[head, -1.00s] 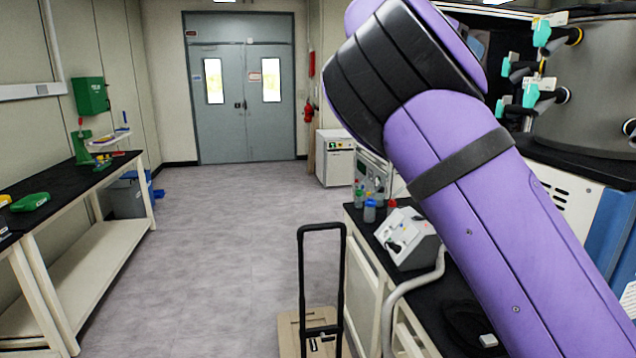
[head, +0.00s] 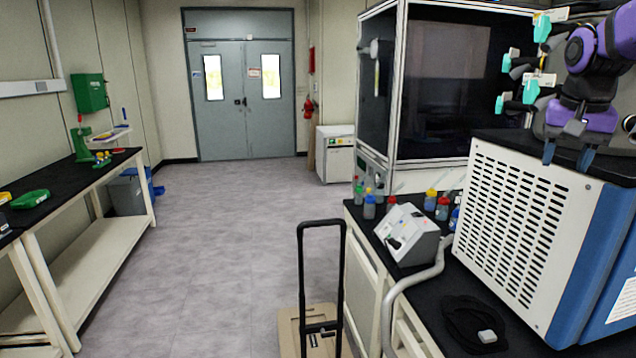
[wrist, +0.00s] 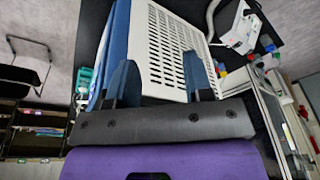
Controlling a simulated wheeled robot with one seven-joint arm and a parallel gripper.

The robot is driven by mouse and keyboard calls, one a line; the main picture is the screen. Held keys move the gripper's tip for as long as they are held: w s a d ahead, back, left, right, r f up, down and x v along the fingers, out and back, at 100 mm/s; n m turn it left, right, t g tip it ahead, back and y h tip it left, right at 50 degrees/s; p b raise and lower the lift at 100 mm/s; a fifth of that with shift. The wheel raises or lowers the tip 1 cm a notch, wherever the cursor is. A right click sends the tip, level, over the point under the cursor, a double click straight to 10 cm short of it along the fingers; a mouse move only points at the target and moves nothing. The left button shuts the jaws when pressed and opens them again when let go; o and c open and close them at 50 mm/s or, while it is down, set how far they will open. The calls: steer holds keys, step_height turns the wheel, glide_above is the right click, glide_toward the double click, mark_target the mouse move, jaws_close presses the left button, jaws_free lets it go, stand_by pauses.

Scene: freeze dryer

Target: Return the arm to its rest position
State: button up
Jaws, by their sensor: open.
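My purple and black arm (head: 598,55) reaches in from the upper right of the head view. My gripper (head: 567,160) points down near the top edge of the freeze dryer (head: 520,220), a blue and white box with a vented side panel. In the wrist view my gripper (wrist: 160,82) has two dark blue fingers standing apart with nothing held between them. The dryer's white vented panel (wrist: 170,40) shows beyond the fingers. I cannot tell whether the fingers touch the dryer.
A black-handled cart (head: 300,325) stands in front. A left bench (head: 75,185) has green items. The middle floor is clear.

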steer(key=s+a+f+n+t, duration=0.1)
steer(key=s+a+n, duration=0.1)
steer(key=s+a, duration=0.2)
steer(key=s+a+f+n+t, duration=0.1)
steer(key=s+a, duration=0.4)
steer(key=s, duration=0.6)
steer(key=s+a+f+n+t+y, duration=0.1)
steer(key=s+a+f+n, duration=0.2)
steer(key=s, duration=0.4)
steer(key=shift+s+a+n, duration=0.25)
steer(key=shift+a+n, duration=0.25)
steer(key=shift+a, duration=0.25)
